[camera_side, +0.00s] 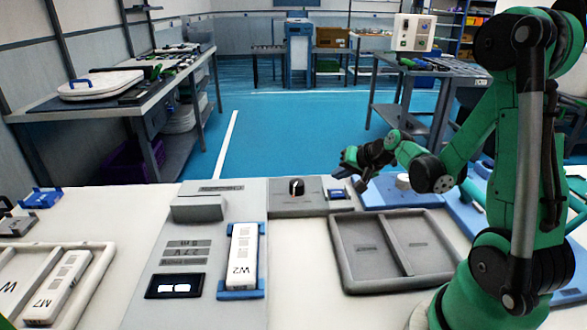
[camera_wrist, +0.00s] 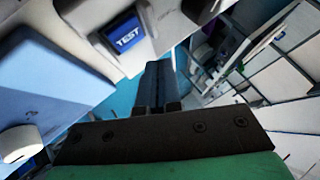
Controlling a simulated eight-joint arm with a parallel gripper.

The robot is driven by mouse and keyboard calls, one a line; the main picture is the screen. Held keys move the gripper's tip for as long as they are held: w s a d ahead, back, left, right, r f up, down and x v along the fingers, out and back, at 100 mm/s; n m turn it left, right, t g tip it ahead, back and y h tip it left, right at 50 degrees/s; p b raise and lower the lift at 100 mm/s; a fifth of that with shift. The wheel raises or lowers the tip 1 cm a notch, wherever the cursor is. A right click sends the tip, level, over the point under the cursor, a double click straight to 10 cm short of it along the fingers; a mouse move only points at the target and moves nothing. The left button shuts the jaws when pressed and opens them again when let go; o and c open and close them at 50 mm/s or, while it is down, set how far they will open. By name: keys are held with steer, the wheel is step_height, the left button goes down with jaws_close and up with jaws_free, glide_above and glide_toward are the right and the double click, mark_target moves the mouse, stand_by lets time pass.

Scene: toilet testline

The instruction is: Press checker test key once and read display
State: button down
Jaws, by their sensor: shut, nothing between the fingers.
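The blue test key (camera_wrist: 127,33), marked TEST, sits in a grey housing in the wrist view. It is also in the side view (camera_side: 338,194), right of a black dial. In the wrist view my closed fingers (camera_wrist: 160,66) lie below and right of the key. The checker display (camera_side: 174,286) is a dark window with two lit white blocks, too small to read. A white module marked W2 (camera_side: 241,258) stands in a blue cradle beside the display.
A black dial (camera_side: 296,187) sits left of the key. An empty two-compartment grey tray (camera_side: 343,255) lies in front of my gripper. A tray (camera_side: 103,262) at left holds a module marked M7 (camera_side: 55,292). A white round knob (camera_wrist: 20,143) is on the blue fixture.

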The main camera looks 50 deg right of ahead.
mark_target(339, 195)
steer(key=shift+f, duration=1.05)
steer(key=shift+f, duration=0.1)
stand_by(1.3)
steer(key=shift+f, duration=0.25)
steer(key=shift+r, duration=0.15)
stand_by(0.3)
steer(key=shift+r, duration=0.25)
steer(key=shift+r, duration=2.5)
